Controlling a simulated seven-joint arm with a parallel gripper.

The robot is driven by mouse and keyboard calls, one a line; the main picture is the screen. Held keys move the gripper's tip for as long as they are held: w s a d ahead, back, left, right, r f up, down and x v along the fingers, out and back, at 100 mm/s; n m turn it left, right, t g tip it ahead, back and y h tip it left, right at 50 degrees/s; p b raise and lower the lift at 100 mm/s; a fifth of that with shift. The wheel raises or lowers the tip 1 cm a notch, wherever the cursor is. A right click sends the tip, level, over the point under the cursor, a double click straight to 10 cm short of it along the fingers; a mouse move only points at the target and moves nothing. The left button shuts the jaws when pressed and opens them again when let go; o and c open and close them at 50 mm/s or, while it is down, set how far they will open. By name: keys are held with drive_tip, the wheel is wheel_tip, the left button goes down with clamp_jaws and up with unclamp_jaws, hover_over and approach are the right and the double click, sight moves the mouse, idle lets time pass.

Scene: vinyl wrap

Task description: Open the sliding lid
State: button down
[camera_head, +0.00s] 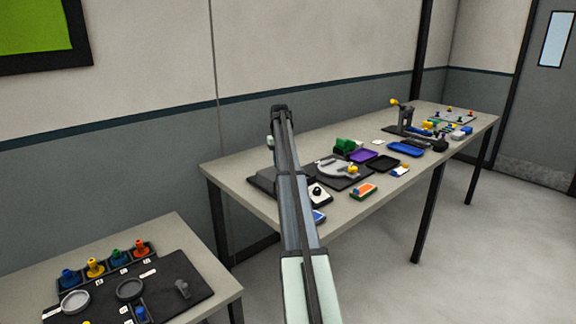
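My arm rises from the bottom centre and bends at its top over the left end of the long table (235,172). Its far end is mostly hidden behind its own links, and my gripper's fingers cannot be made out. I cannot tell which thing carries the sliding lid. A dark flat thing (263,181) lies at the table's left end, partly behind my arm. To the right of my arm are a white block with a black knob (318,196) and an orange and green box (363,191). A small blue thing (319,217) lies at the front edge.
The long table also holds a grey curved piece on a black board (341,174), a purple tray (363,156), a black tray (383,163) and a blue tray (406,149). A nearer table (205,258) at lower left bears a black board with coloured knobs.

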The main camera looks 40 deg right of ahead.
drive_tip(key=w, duration=0.6)
drive_tip(key=c, duration=0.8)
unclamp_jaws()
drive_tip(key=shift+c, duration=0.2)
drive_tip(key=shift+r, duration=0.1)
wheel_tip(320, 180, up, 14)
